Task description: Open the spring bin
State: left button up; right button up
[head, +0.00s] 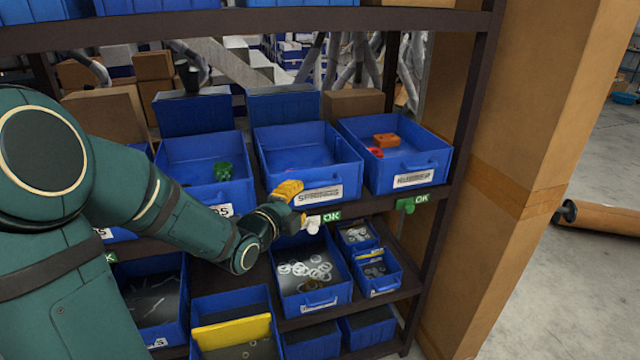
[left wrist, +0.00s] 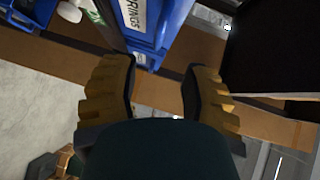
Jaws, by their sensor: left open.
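The spring bin (head: 300,150) is a blue open-topped bin with a white "SPRINGS" label on its front, in the middle of the upper shelf row in the head view. Its inside looks mostly bare. My left gripper (head: 292,201), with yellow fingers, is at the bin's lower left front corner, beside the label. In the left wrist view the gripper (left wrist: 155,85) is open and empty. The bin's labelled front (left wrist: 143,28) shows beyond the gap between its fingers. I cannot tell whether a finger touches the bin. My right gripper is not in view.
A blue bin with a green part (head: 223,171) stands left, and one with orange and red parts (head: 386,140) right. Green OK tags (head: 331,215) hang on the shelf edge. Bins of rings (head: 305,270) sit below. A dark shelf post (head: 462,140) and a cardboard column (head: 530,160) stand right.

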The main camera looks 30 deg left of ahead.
aim_at(318, 186)
pick_arm(q)
jog(key=w, duration=0.3)
jog(key=w+f, duration=0.1)
jog(key=w, duration=0.7)
jog(key=shift+a+f, duration=0.3)
jog(key=shift+a, duration=0.05)
jog(key=shift+s, duration=0.1)
grip_shut()
